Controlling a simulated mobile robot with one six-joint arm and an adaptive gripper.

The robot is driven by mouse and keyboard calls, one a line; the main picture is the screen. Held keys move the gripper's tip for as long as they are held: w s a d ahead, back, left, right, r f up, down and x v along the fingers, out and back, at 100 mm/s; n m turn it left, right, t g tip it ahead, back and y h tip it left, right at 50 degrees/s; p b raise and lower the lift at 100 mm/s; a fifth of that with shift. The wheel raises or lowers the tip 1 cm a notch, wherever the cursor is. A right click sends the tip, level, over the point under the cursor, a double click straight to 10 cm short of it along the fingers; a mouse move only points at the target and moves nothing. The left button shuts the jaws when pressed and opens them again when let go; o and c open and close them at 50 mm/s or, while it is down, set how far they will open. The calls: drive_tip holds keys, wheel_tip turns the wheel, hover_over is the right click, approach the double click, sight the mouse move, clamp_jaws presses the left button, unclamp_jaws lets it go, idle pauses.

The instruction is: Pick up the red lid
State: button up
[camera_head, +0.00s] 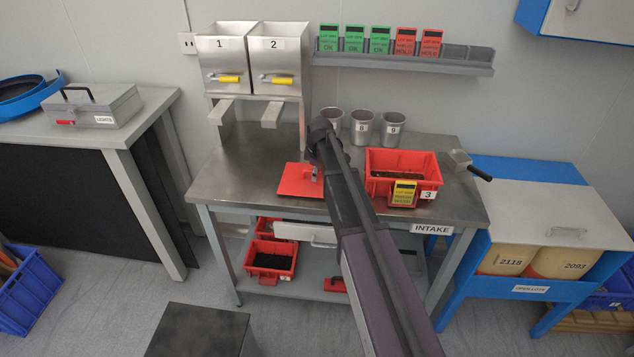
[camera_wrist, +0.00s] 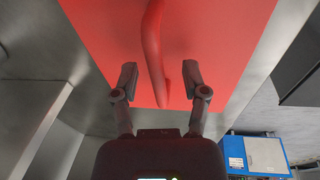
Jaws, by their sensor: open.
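The red lid (camera_head: 292,181) lies flat on the metal intake table, left of my arm. In the wrist view the red lid (camera_wrist: 215,35) fills the top middle, with its raised curved red handle (camera_wrist: 154,45). My gripper (camera_wrist: 160,80) is open and empty above the lid. Its two fingers stand on either side of the handle's near end in the picture. I cannot tell how much height is between the fingertips and the handle. In the head view my arm hides most of the gripper.
A red bin (camera_head: 400,162) marked 3 stands right of my arm on the table (camera_head: 238,165). Several metal cups (camera_head: 362,128) stand behind. Two hoppers (camera_head: 250,60) rise at the back left, with chutes over the table. A scoop (camera_head: 462,162) lies at the right edge.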

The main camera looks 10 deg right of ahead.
idle(0.3)
clamp_jaws()
drive_tip(key=shift+r, duration=0.15)
idle(0.3)
wheel_tip(320, 180, up, 10)
drive_tip(key=p, duration=1)
drive_tip(key=shift+f, duration=0.2)
idle(0.7)
